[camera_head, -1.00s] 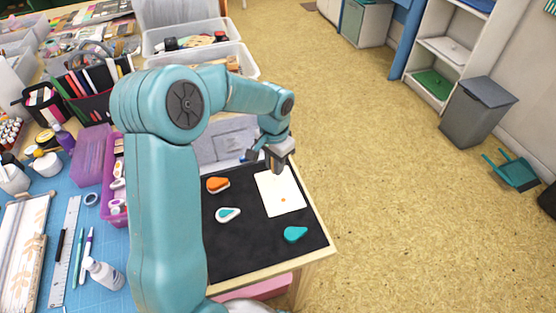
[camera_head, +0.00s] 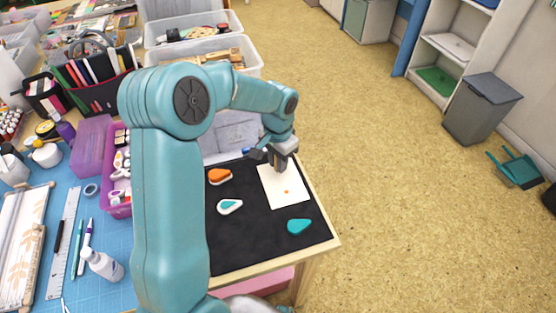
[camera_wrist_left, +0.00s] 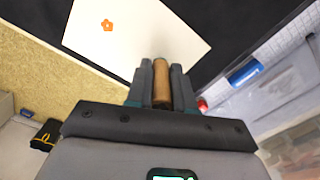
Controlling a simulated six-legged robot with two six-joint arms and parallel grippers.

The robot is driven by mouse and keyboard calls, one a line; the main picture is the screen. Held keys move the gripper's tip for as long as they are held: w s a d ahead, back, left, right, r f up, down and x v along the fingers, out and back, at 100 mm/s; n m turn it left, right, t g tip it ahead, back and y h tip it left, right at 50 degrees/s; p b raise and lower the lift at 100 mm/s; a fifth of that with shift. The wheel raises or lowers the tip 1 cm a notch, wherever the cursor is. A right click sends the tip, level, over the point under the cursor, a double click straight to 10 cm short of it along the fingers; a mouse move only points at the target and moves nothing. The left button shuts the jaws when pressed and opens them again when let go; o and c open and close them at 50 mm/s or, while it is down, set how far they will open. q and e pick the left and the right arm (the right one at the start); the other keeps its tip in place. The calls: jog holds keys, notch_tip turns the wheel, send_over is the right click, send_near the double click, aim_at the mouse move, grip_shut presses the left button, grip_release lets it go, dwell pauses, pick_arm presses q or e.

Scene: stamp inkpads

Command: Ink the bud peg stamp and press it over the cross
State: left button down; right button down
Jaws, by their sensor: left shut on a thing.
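My left gripper (camera_head: 281,158) is over the far end of a white card (camera_head: 292,201) on the black mat. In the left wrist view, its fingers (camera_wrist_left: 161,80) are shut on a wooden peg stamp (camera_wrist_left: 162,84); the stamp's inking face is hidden. The card (camera_wrist_left: 150,38) carries a small orange flower-like mark (camera_wrist_left: 107,25), nearer the front in the head view (camera_head: 286,191). I cannot make out a cross. My right gripper is out of view.
The black mat (camera_head: 250,240) is bare between the pads. A clear plastic bin (camera_head: 228,134) stands behind it, with a blue item (camera_wrist_left: 245,72) inside or beside it. Pens, a ruler and a bottle (camera_head: 103,264) lie at left on a blue cutting mat.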

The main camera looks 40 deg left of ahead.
pick_arm(q)
jog(key=shift+f+b, duration=0.45)
jog(key=shift+f, duration=0.2)
dwell(1.2)
jog(key=shift+r, duration=0.15)
jog(key=shift+r+p, duration=0.5)
jog(key=shift+r, duration=0.1)
jog(key=shift+r+p, duration=2.1)
jog(key=shift+r, duration=0.65)
jog(key=shift+f, duration=0.1)
